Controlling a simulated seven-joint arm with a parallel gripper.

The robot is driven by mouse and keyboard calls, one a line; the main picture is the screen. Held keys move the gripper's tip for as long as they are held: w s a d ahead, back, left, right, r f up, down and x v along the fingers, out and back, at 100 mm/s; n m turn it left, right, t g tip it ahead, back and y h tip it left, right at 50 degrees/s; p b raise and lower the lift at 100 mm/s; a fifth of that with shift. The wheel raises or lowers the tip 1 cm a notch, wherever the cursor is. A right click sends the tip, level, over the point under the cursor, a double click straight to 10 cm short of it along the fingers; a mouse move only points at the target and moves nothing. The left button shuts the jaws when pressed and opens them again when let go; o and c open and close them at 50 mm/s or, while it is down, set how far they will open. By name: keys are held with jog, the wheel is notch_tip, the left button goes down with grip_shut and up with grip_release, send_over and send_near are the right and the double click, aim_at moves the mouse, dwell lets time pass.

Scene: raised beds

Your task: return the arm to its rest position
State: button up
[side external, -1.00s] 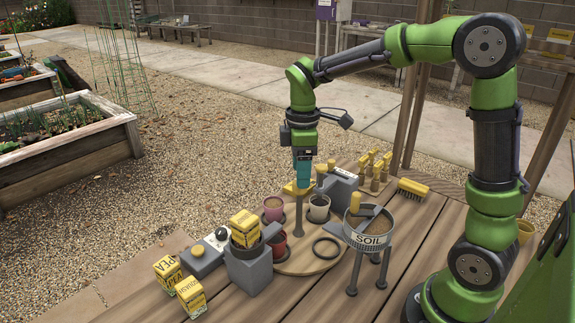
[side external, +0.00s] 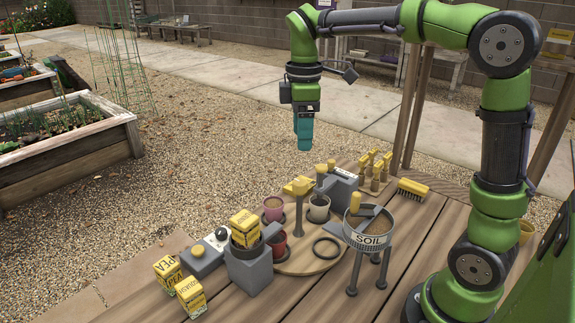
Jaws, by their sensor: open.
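My gripper (side external: 304,140) has teal fingers and points straight down in the side external view. It hangs in the air above the far edge of the wooden table, clear of everything on it. It is open, with nothing visible between its fingers. My green and black arm (side external: 440,25) reaches from the right side and is bent high over the table.
Below stand a grey post with a yellow top (side external: 298,187), small pots (side external: 319,208) on a round board (side external: 306,262), a SOIL sieve (side external: 369,238) on legs, seed boxes (side external: 190,297) and a yellow brush (side external: 412,189). The air around the gripper is free.

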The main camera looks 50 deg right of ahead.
send_over(301, 182)
notch_tip(301, 182, down, 7)
dwell(1.4)
